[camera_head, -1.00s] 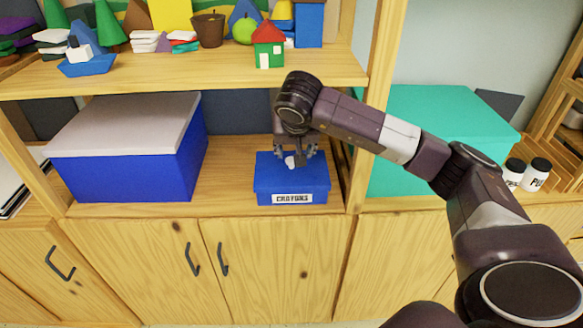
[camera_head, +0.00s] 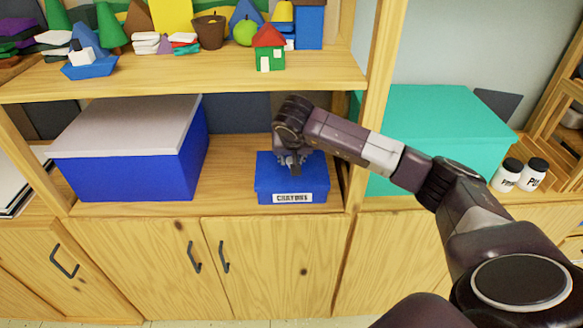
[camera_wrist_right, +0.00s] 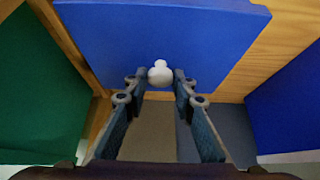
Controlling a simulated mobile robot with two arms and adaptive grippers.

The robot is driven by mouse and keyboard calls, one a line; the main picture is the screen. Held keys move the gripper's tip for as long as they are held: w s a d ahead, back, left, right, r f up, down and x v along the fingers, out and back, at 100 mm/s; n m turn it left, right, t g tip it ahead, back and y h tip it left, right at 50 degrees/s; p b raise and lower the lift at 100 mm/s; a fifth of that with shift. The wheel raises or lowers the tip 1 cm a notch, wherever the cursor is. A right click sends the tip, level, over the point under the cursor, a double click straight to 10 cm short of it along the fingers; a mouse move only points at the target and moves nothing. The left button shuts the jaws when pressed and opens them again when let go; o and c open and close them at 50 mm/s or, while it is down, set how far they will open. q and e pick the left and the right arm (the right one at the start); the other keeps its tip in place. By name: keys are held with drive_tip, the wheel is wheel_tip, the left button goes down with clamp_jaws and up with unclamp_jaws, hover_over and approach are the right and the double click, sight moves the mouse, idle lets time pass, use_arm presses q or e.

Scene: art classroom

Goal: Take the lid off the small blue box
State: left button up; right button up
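The small blue box (camera_head: 291,187), labelled "CRAYONS", sits closed on the middle shelf, its flat blue lid (camera_head: 264,172) on top. My right gripper (camera_head: 291,163) points down over the middle of the lid. In the right wrist view the lid (camera_wrist_right: 200,38) fills the top, with a white round knob (camera_wrist_right: 160,73) on it. The open fingers of my right gripper (camera_wrist_right: 160,80) stand on either side of the knob, with a small gap visible. In the head view the gripper hides the knob. My left gripper is not in view.
A large blue box with a grey lid (camera_head: 125,128) stands left of the small box. A teal box (camera_head: 440,130) stands right, beyond a wooden upright (camera_head: 371,75). The shelf above (camera_head: 190,77) holds toys close over my right wrist. Two white jars (camera_head: 520,175) stand far right.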

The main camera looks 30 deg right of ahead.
drive_tip(key=c, duration=0.5)
drive_tip(key=shift+r, duration=0.1)
